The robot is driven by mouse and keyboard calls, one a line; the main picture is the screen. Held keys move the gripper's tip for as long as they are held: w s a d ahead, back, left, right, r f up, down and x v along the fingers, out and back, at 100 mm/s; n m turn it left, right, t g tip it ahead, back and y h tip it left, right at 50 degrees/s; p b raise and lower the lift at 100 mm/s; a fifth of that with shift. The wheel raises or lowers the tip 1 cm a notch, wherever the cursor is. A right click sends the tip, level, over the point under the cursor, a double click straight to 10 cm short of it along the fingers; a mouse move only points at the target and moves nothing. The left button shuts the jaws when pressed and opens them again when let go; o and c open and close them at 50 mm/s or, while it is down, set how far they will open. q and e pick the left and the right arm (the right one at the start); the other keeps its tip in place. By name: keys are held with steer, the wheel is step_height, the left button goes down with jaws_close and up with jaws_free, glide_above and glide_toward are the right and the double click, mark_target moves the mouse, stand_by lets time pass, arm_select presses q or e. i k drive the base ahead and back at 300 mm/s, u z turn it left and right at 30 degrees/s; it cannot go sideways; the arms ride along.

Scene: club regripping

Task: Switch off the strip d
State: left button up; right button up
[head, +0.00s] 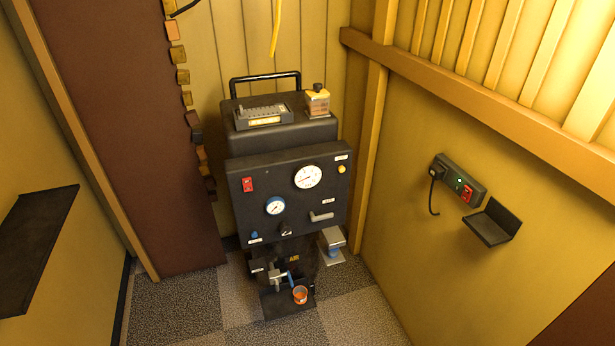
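A dark power strip (482,191) is fixed to the right wall, slightly tilted in the picture. A black plug (438,172) sits in its left end, and a short black cord hangs from there. A small green light (459,186) shows near the middle of the strip. A red switch (467,194) is on its right part; its rocker position is too small to tell. Neither of my grippers is in view.
A small dark shelf (490,226) juts out just below the strip. A black machine (290,195) with gauges, a red switch (248,184) and a lever stands against the back wall. An orange cup (300,294) is at its foot. Another dark shelf (36,240) is at left.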

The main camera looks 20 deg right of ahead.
mark_target(467, 193)
steer(key=z, duration=1.6)
